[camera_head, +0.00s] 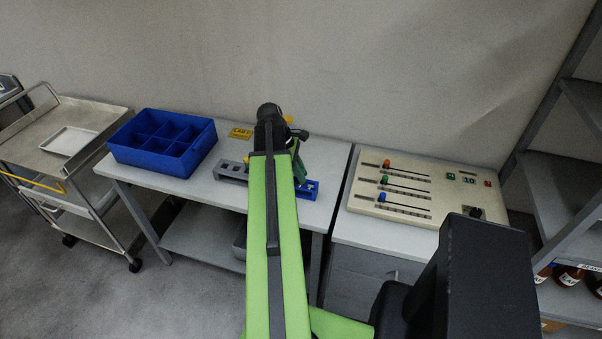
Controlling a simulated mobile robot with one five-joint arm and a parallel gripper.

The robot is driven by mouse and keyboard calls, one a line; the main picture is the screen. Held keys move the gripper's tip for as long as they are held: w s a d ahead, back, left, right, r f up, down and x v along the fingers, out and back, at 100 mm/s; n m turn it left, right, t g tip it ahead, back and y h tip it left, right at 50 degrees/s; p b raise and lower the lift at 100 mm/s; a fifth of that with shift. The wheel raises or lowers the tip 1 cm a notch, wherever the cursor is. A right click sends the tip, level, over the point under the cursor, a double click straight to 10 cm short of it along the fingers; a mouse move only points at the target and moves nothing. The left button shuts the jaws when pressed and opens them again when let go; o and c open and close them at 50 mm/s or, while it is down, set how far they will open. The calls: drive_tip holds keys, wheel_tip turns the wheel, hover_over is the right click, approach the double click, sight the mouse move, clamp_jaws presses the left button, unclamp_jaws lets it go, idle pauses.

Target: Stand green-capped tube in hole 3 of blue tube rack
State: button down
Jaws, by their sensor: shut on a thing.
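The blue tube rack (307,191) stands on the white table, just right of my green arm. Its left part is hidden behind the arm, and its holes are too small to tell apart. My gripper (299,168) is at the far end of the arm, close to the rack in the picture. It is mostly hidden by my own links. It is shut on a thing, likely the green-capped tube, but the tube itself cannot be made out. Whether it touches the rack cannot be told.
A grey rack (233,170) stands left of my arm. A control panel (412,190) with sliders stands to the right. A steel cart (45,150) and shelving (560,180) flank the scene.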

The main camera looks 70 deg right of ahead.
drive_tip(key=shift+f, duration=0.2)
drive_tip(key=c, duration=1.3)
unclamp_jaws()
drive_tip(key=shift+o, duration=0.2)
drive_tip(key=p+v, duration=1.6)
drive_tip(key=v, duration=0.1)
drive_tip(key=shift+r, duration=0.25)
